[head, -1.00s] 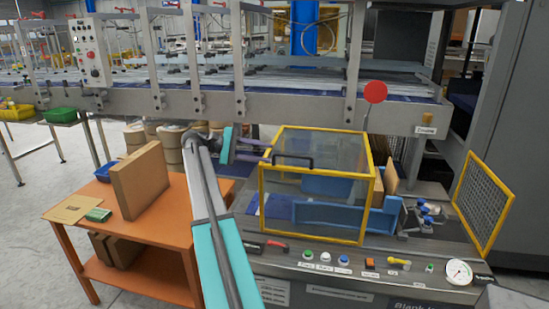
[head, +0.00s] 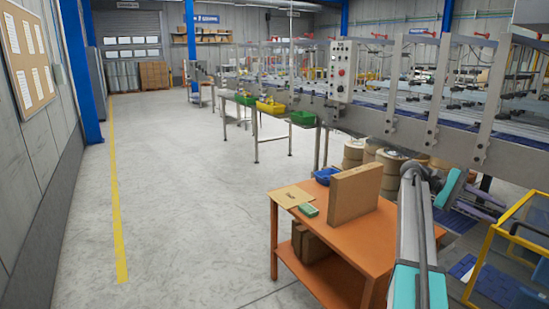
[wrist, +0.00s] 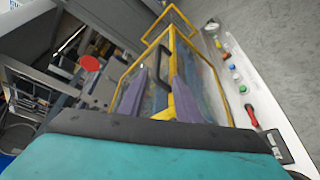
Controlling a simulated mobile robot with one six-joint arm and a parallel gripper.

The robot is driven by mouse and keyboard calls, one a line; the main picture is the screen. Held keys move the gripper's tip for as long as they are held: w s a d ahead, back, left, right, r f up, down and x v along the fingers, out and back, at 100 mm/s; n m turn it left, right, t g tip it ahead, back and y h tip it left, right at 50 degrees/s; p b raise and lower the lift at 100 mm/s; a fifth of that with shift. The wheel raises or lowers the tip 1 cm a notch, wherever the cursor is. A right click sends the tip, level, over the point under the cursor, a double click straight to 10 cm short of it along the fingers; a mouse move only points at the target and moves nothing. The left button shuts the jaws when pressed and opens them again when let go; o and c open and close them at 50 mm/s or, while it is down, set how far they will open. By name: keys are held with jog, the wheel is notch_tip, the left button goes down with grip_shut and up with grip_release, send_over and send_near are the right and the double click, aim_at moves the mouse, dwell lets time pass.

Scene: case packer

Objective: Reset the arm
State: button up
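My arm reaches up from the lower right of the head view, bent at a teal joint. My gripper (head: 500,214) is at the right edge there, beside the yellow-framed clear guard box (head: 484,262). In the wrist view my gripper (wrist: 160,84) shows two purple fingers with a gap between them, and nothing is held. The guard box (wrist: 202,71) with its black handle (wrist: 165,60) lies beyond the fingers. I cannot tell whether the fingers touch it.
The conveyor machine (head: 400,125) runs behind. Open grey floor (head: 185,190) spreads left.

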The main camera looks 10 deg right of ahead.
jog(key=w+a+f+n+h, duration=0.1)
jog(key=w+a+f, duration=0.25)
jog(key=f, duration=0.25)
jog(key=w+a+f+n+t, duration=0.1)
jog(key=w+a+f+n, duration=0.1)
jog(key=a+f, duration=0.3)
jog(key=w+a+f+n+h, duration=0.1)
jog(key=w+a+f, duration=0.2)
jog(key=f, duration=0.4)
jog(key=s+a+f+n+t, duration=0.1)
jog(key=a+f+n+t, duration=0.15)
jog(key=a+f, duration=0.75)
jog(key=s+a+f+n+t, duration=0.1)
jog(key=a+f+n, duration=0.35)
jog(key=f, duration=0.85)
jog(key=s+a+f+y, duration=0.4)
jog(key=s+a+f, duration=1.3)
jog(key=a+f, duration=0.4)
jog(key=s+a+f+m+t+y, duration=0.1)
jog(key=s+a+f+m+y, duration=0.1)
jog(key=a, duration=0.5)
jog(key=s+a+f+m+t+y, duration=0.1)
jog(key=s+a+f+m+y, duration=0.2)
jog(key=s+a, duration=0.4)
jog(key=shift+s+a+f+m+y, duration=0.35)
jog(key=shift+m+y, duration=0.45)
jog(key=shift+y, duration=0.3)
